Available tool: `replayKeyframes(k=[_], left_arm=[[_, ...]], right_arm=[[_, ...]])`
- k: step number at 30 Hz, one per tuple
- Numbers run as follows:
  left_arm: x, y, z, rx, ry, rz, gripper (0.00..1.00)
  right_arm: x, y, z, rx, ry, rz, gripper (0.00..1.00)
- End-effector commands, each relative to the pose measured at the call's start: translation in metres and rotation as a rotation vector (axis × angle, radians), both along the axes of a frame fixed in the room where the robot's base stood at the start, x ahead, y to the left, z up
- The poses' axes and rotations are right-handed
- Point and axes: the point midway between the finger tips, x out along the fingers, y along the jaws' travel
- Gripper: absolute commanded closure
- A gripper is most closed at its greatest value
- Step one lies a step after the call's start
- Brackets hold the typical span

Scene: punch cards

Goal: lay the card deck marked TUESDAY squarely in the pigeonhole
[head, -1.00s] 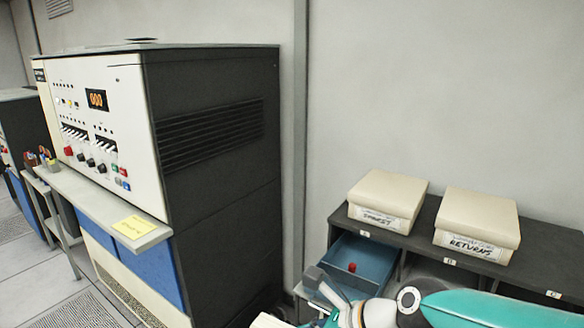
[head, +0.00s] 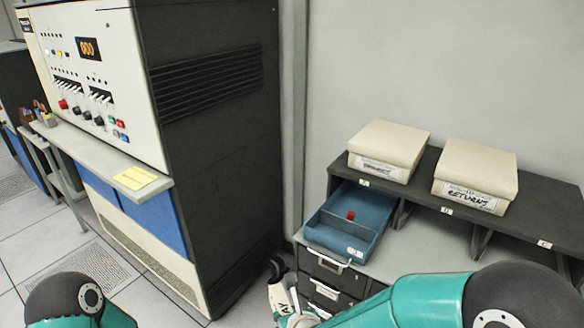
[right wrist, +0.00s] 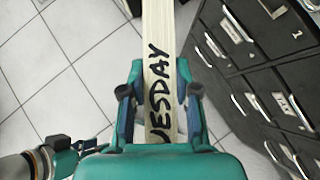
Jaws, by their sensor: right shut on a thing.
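A long cream card deck (right wrist: 158,45) with black lettering ending in "UESDAY" shows in the right wrist view. My right gripper (right wrist: 160,95) is shut on it, with a dark finger on each side. The start of the word is hidden by the gripper. A blue tray (head: 326,238) sticks out of the leftmost one.
Two lidded cream boxes, one (head: 392,142) with a hard-to-read label and one marked RETURNS (head: 478,168), stand on the shelf. A red knob (head: 350,215) is in the tray. Dark drawers (head: 328,268) lie below. A computer cabinet (head: 210,150) stands left. Floor between is clear.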

Motion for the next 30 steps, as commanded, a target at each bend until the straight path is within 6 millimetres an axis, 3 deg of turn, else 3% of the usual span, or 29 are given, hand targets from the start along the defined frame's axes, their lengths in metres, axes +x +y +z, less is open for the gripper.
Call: replayKeyframes(k=[2,6,11,17,21,24,30], left_arm=[[0.000,0.000,0.000,0.000,0.000,0.000,0.65],[0.000,0.000,0.000,0.000,0.000,0.000,0.65],[0.000,0.000,0.000,0.000,0.000,0.000,0.65],[0.000,0.000,0.000,0.000,0.000,0.000,0.65],[0.000,0.000,0.000,0.000,0.000,0.000,0.65],[0.000,0.000,0.000,0.000,0.000,0.000,0.65],[0.000,0.000,0.000,0.000,0.000,0.000,0.65]], right_arm=[[0.009,-0.027,-0.009,0.000,-0.001,-0.136,1.00],[0.025,-0.065,-0.002,0.004,-0.008,-0.303,1.00],[0.035,-0.087,0.006,0.005,-0.006,-0.373,1.00],[0.042,-0.137,0.008,0.011,-0.008,-0.388,1.00],[0.041,-0.178,0.008,0.009,-0.008,-0.385,1.00],[0.037,-0.198,0.006,0.004,-0.006,-0.380,1.00],[0.013,-0.212,-0.023,-0.014,0.006,-0.377,1.00]])
